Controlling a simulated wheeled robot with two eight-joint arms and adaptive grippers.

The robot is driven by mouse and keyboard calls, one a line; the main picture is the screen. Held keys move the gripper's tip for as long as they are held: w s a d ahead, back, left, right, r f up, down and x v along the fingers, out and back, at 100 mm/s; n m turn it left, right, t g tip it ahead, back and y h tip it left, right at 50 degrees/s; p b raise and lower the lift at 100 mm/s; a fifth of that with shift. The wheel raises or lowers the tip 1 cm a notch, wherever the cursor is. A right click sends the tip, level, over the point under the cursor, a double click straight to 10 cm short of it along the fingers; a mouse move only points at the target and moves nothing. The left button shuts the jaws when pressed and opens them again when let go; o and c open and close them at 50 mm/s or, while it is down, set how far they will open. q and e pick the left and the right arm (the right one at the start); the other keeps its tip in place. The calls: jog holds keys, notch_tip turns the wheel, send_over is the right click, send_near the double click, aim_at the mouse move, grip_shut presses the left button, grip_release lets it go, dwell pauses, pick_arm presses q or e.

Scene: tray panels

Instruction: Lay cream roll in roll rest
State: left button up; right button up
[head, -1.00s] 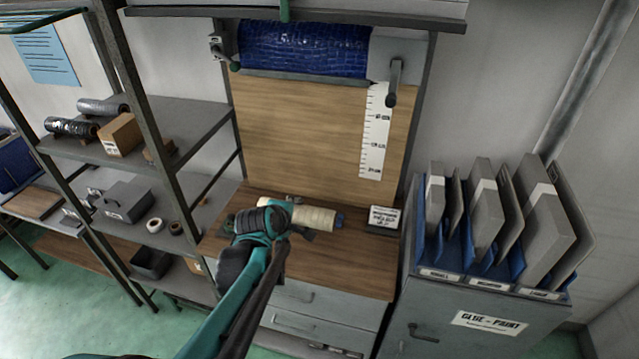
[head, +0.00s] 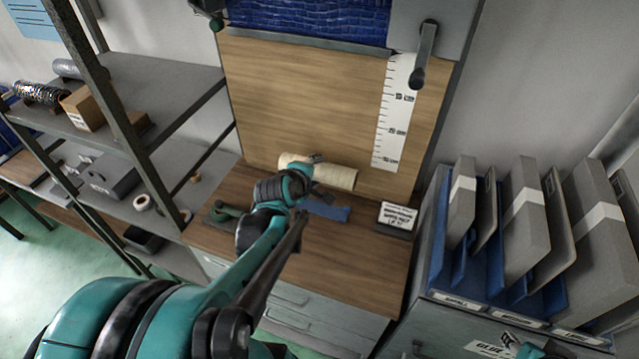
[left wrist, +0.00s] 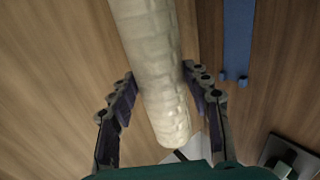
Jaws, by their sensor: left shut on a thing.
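The cream roll (head: 335,175) is a pale ribbed cylinder. My left gripper (head: 314,176) is shut on it and holds it over the back of the wooden worktop. In the left wrist view the roll (left wrist: 152,60) lies lengthwise between the two fingers, and its near end sticks out toward the camera. A blue piece (head: 326,211) lies on the worktop in front of the roll; it also shows in the left wrist view (left wrist: 238,35), apart from the roll. A dark green piece (head: 222,213) lies further left. I cannot tell which is the roll rest.
A small labelled block (head: 396,217) stands at the worktop's right. A wooden back panel with a white scale (head: 393,120) rises behind. Grey shelves (head: 150,100) stand left, and a cabinet with upright grey files (head: 525,220) stands right. The worktop front (head: 345,265) is clear.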

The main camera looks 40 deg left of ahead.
pick_arm(q)
jog(key=f+b, duration=0.2)
jog(key=f, duration=0.1)
jog(key=f+b, duration=0.1)
jog(key=shift+w+a+f+b, duration=0.1)
jog(key=shift+w+f+b, duration=0.2)
jog(key=shift+b, duration=0.1)
jog(key=shift+s+f+b, duration=0.1)
jog(key=shift+f+b, duration=3.65)
jog(key=shift+f, duration=0.35)
jog(key=shift+f, duration=0.25)
jog(key=o, duration=1.7)
jog(key=shift+c, duration=0.2)
jog(key=v, duration=1.2)
